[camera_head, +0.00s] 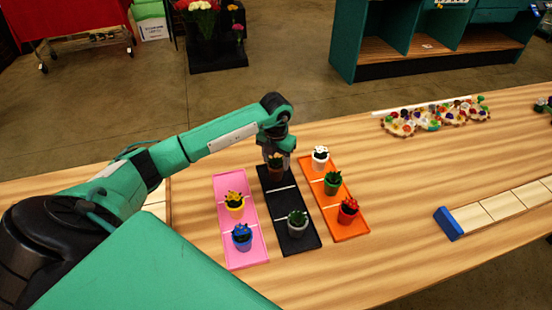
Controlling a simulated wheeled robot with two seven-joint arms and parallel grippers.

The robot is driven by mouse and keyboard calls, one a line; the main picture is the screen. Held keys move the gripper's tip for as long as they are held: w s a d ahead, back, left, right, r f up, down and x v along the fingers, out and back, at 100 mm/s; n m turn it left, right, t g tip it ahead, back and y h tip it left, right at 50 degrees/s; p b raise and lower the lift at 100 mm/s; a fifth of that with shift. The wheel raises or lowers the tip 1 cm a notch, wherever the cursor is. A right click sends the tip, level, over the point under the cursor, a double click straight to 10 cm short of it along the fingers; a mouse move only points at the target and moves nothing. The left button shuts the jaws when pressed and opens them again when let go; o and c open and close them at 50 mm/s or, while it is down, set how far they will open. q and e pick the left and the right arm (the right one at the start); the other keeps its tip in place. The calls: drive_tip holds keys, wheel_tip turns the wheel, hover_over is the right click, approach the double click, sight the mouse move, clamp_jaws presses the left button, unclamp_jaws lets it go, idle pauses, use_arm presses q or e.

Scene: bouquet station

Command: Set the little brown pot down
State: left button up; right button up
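The little brown pot (276,170) with a plant in it is at the far compartment of the black tray (284,201). My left gripper (277,158) points down from above and is shut on this pot. Its fingers partly cover the pot and plant. I cannot tell whether the pot's base touches the tray. A grey pot (298,229) with a green plant stands in the black tray's near compartment, and the middle compartment is empty. My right gripper is not in view.
The pink tray (228,182) holds a yellow pot (235,207) and a blue pot (242,240); its far compartment is empty. The orange tray (336,217) holds white (320,162), green (332,187) and red (348,214) pots. Bare table lies right of it.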

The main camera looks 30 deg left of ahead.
use_arm(q)
drive_tip(key=shift+o, duration=1.3)
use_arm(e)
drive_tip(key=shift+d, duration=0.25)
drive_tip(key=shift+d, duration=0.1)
use_arm(q)
drive_tip(key=shift+r, duration=0.5)
wheel_tip(320, 180, up, 11)
drive_tip(key=b, duration=0.3)
drive_tip(key=shift+r+b, duration=0.2)
drive_tip(key=shift+b, duration=0.1)
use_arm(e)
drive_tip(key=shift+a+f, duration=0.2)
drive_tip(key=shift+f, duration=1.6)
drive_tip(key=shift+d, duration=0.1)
